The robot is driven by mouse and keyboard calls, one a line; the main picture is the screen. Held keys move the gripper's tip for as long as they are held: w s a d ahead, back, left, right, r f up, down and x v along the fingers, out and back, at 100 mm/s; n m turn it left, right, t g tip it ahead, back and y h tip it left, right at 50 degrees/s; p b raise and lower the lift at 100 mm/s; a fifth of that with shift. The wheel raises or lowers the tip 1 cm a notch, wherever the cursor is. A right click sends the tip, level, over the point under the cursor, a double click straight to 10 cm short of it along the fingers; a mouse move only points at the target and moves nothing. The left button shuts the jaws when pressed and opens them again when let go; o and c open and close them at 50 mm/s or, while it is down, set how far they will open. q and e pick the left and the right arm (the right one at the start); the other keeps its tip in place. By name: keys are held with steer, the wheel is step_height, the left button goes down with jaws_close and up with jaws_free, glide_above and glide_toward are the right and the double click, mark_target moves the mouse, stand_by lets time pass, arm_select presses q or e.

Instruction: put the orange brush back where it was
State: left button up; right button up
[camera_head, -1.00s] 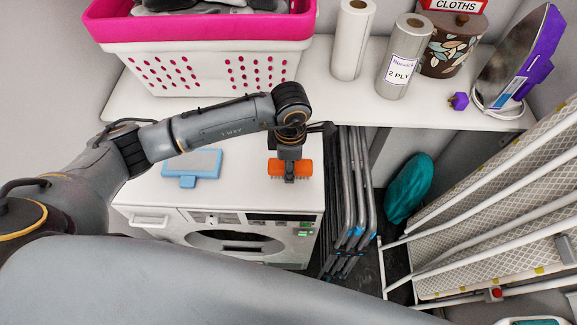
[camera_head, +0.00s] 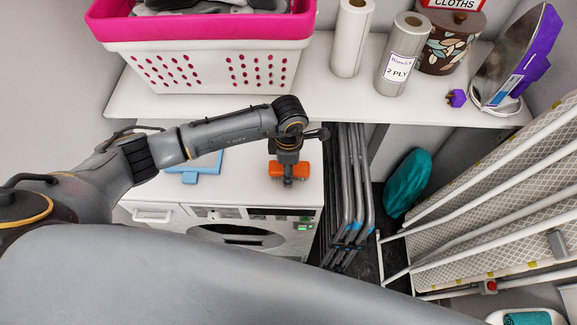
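The orange brush (camera_head: 275,171) is at the right part of the white dryer's top (camera_head: 235,185), near its front edge. My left gripper (camera_head: 289,178) points down over the middle of the brush. A dark finger shows in front of the brush, with orange visible on both sides of it. The far finger is hidden, so I cannot tell whether the gripper is shut on the brush, or whether the brush touches the dryer top. My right gripper is not in view.
A light-blue dustpan-like item (camera_head: 203,168) lies left of the brush, partly behind my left arm. The white shelf (camera_head: 330,105) above holds a pink-and-white basket (camera_head: 205,65), paper rolls (camera_head: 400,60), a patterned canister (camera_head: 450,45) and an iron (camera_head: 515,60). Folded grey frames (camera_head: 350,190) stand right of the dryer.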

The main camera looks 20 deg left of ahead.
arm_select(q)
steer(key=shift+r, duration=0.15)
steer(key=shift+r, duration=0.15)
step_height(320, 180, up, 10)
steer(key=b, duration=0.3)
steer(key=shift+r+b, duration=0.25)
steer(key=shift+b, duration=0.05)
steer(key=shift+r, duration=0.65)
